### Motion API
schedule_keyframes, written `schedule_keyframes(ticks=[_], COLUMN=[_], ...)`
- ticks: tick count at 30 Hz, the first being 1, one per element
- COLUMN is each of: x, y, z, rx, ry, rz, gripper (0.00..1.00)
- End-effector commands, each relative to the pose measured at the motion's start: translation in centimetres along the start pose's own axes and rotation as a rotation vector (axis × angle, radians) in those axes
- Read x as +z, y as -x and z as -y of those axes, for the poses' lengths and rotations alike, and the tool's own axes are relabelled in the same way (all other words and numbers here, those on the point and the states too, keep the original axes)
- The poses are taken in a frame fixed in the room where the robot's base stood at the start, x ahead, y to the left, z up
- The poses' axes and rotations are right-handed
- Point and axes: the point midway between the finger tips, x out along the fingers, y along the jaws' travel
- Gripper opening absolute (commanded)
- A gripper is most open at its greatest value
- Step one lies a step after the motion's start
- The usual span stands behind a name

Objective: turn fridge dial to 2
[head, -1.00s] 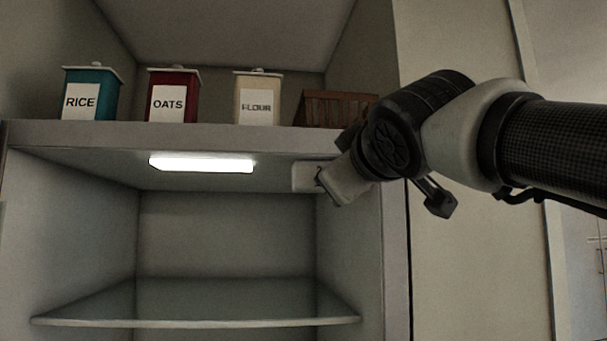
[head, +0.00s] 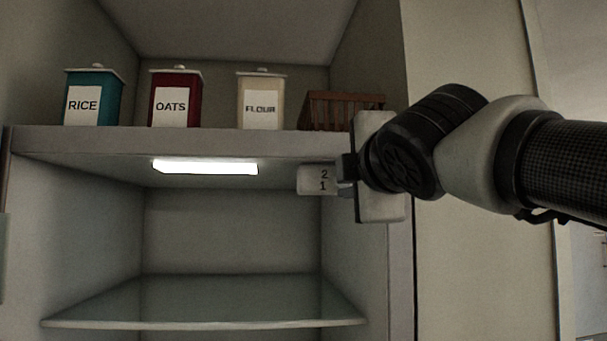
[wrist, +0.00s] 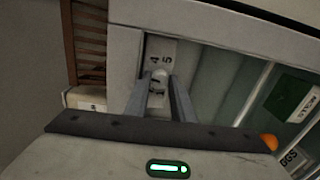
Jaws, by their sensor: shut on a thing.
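In the wrist view the dial plate (wrist: 161,50) shows 4 and 5, and a 1 lower down. The small pale knob (wrist: 158,78) sits between my two fingertips. My gripper (head: 346,188) is at the right side of the housing in the head view. In the wrist view my gripper (wrist: 157,88) is shut on the knob. Which number the knob points at cannot be told.
Above the fridge stand the rice canister (head: 94,82), oats canister (head: 175,82), flour canister (head: 260,84) and a brown slatted basket (head: 340,108). A lit lamp (head: 205,167) is left of the dial. The glass shelf (head: 205,310) below is empty.

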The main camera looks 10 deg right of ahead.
Motion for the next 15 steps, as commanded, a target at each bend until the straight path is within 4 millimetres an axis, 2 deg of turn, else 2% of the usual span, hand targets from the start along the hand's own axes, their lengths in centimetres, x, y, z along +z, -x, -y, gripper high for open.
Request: schedule_keyframes(ticks=[15], x=[-0.02], y=[0.01], z=[-0.19], rx=[-0.001], ry=[0.491], rz=[-0.001], gripper=[0.0])
